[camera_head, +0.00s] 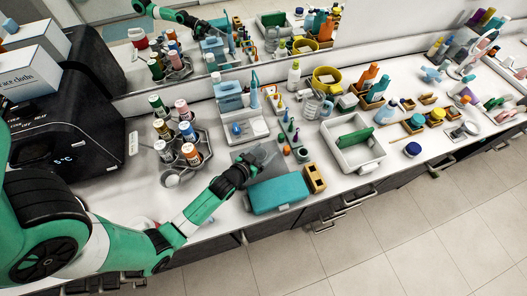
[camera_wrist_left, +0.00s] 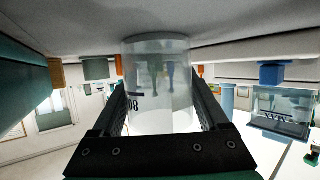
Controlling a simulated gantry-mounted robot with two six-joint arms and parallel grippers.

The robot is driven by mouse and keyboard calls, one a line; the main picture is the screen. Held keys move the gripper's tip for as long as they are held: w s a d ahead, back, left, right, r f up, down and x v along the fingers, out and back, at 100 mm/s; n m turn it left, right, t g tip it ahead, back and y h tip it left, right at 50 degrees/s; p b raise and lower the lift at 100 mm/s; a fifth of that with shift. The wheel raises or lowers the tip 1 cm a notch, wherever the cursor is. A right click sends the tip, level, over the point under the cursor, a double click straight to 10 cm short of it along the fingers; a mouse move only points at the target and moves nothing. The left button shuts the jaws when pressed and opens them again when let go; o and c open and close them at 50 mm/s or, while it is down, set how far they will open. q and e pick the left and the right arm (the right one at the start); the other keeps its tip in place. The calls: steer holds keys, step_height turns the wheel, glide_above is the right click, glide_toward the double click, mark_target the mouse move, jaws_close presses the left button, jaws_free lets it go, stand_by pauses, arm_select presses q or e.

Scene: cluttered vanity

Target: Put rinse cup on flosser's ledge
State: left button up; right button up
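My left gripper (camera_head: 254,161) is low over the counter, beside the teal case and in front of the flosser. In the left wrist view, which is upside down, a clear rinse cup (camera_wrist_left: 160,75) with dark markings sits between the two fingers of this gripper (camera_wrist_left: 160,110). The fingers appear shut on its sides. The cup is hard to make out in the head view. The flosser (camera_head: 229,96), with a blue tank, stands behind the gripper on a white base with a ledge (camera_head: 259,127). Its tank also appears in the left wrist view (camera_wrist_left: 281,105). My right gripper is not in view.
A bottle carousel (camera_head: 172,178) stands to the left. Small bottles stand to the right, near a white tray (camera_head: 372,158) with a green item. The mirror is behind.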

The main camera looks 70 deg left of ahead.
arm_select(q)
steer(key=shift+o, duration=1.4)
steer(key=shift+r+p, duration=0.3)
steer(key=v, duration=1.2)
steer(key=shift+f+p, duration=0.1)
steer(key=shift+p, duration=0.3)
